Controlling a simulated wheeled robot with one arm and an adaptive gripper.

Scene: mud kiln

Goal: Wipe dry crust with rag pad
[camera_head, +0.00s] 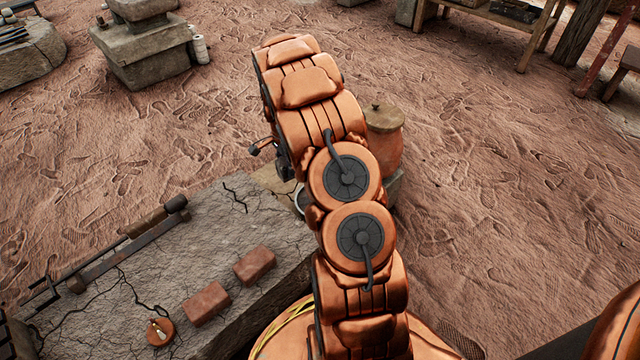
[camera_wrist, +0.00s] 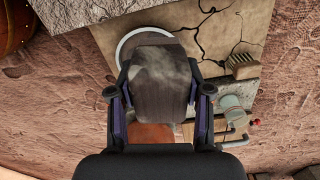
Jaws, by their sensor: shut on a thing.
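My gripper (camera_wrist: 160,95) is shut on a grey, worn rag pad (camera_wrist: 158,70), with one finger on each side of it. The pad hangs in front of a round dish with a pale rim (camera_wrist: 124,47) and hides most of it. I cannot tell whether the pad touches anything. A tan, cracked surface (camera_wrist: 215,35) lies beside the dish in the wrist view; I cannot make out which part is dry crust. In the head view my arm covers most of this spot, and only a bit of the dish rim (camera_head: 299,199) shows.
A brush (camera_wrist: 242,66) and a grey cylindrical object (camera_wrist: 230,108) lie right of the gripper in the wrist view. A lidded clay jar (camera_head: 385,140) stands right of my arm. The stone slab (camera_head: 215,240) holds two bricks and a long bar. Open sandy ground lies around.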

